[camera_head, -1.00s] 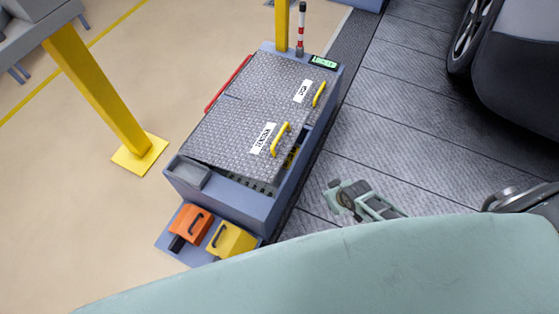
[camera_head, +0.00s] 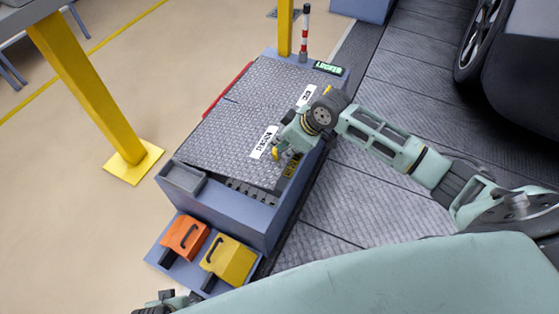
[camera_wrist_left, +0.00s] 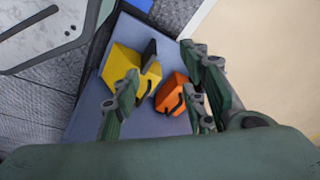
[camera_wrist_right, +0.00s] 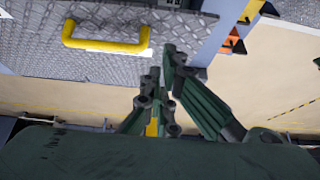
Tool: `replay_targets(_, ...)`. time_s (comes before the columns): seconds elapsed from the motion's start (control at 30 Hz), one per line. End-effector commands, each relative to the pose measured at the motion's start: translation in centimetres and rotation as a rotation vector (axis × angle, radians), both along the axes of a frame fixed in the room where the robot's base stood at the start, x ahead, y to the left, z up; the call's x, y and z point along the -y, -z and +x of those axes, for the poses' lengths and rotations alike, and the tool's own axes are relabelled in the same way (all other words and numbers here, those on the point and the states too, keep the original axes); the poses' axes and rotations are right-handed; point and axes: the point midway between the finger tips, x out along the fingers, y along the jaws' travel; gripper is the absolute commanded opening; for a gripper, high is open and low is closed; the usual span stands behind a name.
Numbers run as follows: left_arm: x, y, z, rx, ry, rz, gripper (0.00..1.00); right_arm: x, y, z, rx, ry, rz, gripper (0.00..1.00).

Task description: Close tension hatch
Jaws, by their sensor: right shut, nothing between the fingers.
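The tension hatch (camera_head: 222,140) is a grey tread-plate lid on the blue-grey cabinet, with a white label (camera_head: 263,142). A dark gap shows under its near right edge, so it looks slightly raised there. My right gripper (camera_head: 281,153) is shut and empty at the hatch's right edge, covering most of its yellow handle (camera_head: 276,154). In the right wrist view a yellow handle (camera_wrist_right: 105,45) on tread plate lies left of the shut fingers (camera_wrist_right: 160,72); I cannot tell whether they touch anything. My left gripper (camera_wrist_left: 160,92) is open and empty above the front shelf.
A second tread-plate hatch (camera_head: 275,78) lies behind. An orange box (camera_head: 186,238) and a yellow box (camera_head: 228,262) stand on the low front shelf. A yellow post (camera_head: 85,95) stands left, a striped pole (camera_head: 304,32) behind, and a car (camera_head: 510,70) at the right.

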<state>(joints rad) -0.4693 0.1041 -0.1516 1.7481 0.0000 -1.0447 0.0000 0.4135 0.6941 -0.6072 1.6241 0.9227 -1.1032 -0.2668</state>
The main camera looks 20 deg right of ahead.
Motion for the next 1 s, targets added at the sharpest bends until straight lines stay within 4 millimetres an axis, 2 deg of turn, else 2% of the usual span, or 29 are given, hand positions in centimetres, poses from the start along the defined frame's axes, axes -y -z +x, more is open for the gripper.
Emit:
replay_targets(0.03, 0.0, -0.7, 0.3, 0.008, -0.001, -0.001, 0.4, -0.4, 1.2, 0.4, -0.001, 0.001, 0.001, 0.0)
replay_targets(0.2, 0.1, -3.6, 1.0, 0.023, -0.004, -0.002, 0.4, -1.4, 3.8, 1.6, 0.0, 0.001, 0.001, 0.0)
replay_targets(0.4, 0.1, -6.1, 1.3, 0.034, -0.006, -0.003, 0.4, -0.7, 6.4, 0.8, 0.0, 0.002, -0.002, 0.0)
replay_targets(0.6, 0.0, -7.2, 1.3, 0.038, -0.007, -0.003, 0.4, -0.5, 7.2, 0.6, 0.001, 0.002, -0.002, 0.0)
replay_targets(1.0, 0.0, -7.2, 1.3, 0.036, -0.007, -0.002, 0.4, -0.4, 7.6, 0.5, 0.0, 0.002, -0.002, 0.0)
